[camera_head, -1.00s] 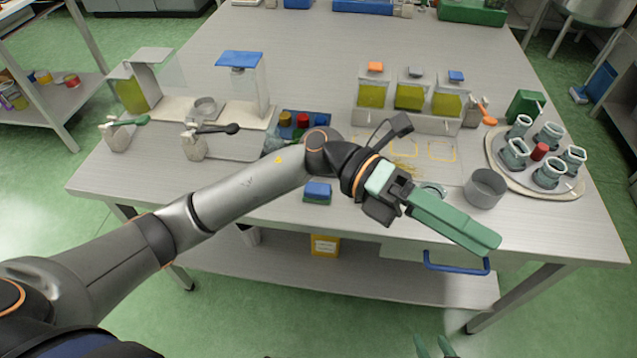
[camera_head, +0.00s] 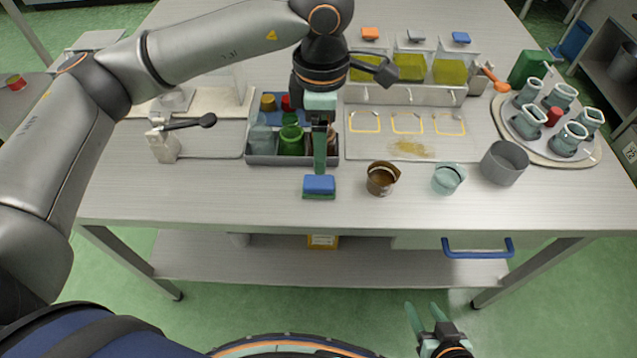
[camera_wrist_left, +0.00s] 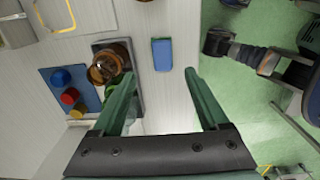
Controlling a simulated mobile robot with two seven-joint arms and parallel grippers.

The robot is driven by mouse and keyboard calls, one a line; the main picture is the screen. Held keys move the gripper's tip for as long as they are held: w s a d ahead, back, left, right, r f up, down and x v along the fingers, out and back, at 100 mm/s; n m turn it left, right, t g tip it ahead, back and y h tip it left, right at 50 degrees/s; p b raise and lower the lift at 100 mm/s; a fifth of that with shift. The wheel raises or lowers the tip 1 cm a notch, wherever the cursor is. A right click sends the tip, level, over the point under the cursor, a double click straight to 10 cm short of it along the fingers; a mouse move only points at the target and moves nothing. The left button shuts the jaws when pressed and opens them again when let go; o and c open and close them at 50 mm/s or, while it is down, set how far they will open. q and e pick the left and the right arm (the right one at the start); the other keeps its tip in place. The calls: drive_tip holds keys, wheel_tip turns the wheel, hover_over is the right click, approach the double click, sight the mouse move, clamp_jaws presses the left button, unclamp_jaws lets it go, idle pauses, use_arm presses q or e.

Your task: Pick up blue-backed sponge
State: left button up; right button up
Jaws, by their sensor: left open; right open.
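The blue-backed sponge (camera_head: 319,186) lies near the front edge of the table, blue side up with a green layer beneath. It also shows in the left wrist view (camera_wrist_left: 162,55), beyond the fingertips and between their lines. My left gripper (camera_head: 320,172) is above the table just behind and over the sponge, pointing down, open and empty; its green fingers show in the left wrist view (camera_wrist_left: 165,80). My right gripper (camera_head: 422,308) is low in front of the table, open and empty, well away from the sponge.
A grey tray (camera_head: 250,160) with jars and bottles stands just behind and left of the sponge. A brown cup (camera_head: 381,180), a glass cup (camera_head: 449,178) and a metal pot (camera_head: 504,163) stand to the right. The table front around the sponge is clear.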

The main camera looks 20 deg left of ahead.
sight(319, 181)
use_arm(q)
drive_tip(key=f, duration=0.8)
drive_tip(key=shift+s+f, duration=0.25)
drive_tip(key=shift+f, duration=0.1)
clamp_jaws()
